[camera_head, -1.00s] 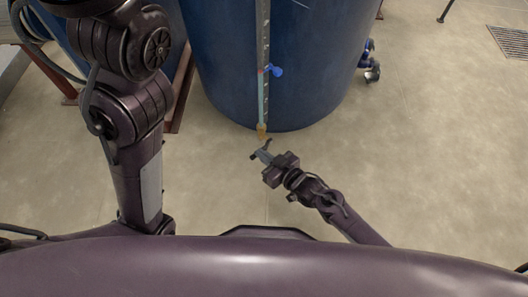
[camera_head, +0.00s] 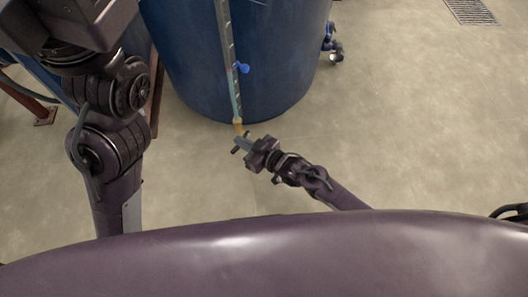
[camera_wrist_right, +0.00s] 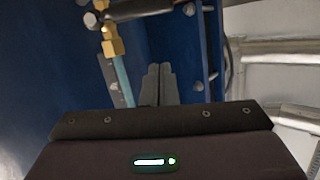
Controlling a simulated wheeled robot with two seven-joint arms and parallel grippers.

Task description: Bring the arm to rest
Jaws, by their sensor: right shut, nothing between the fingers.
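My right gripper (camera_head: 241,144) is in the middle of the head view, at the end of the arm that comes in from the lower right. It shows just in front of the foot of a blue tank (camera_head: 270,65). In the right wrist view its fingers (camera_wrist_right: 158,84) are together with nothing between them. My left arm stands at the left of the head view, and its gripper is out of the picture.
Open floor (camera_head: 430,130) lies to the right. A floor grate (camera_head: 471,11) is at the top right.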

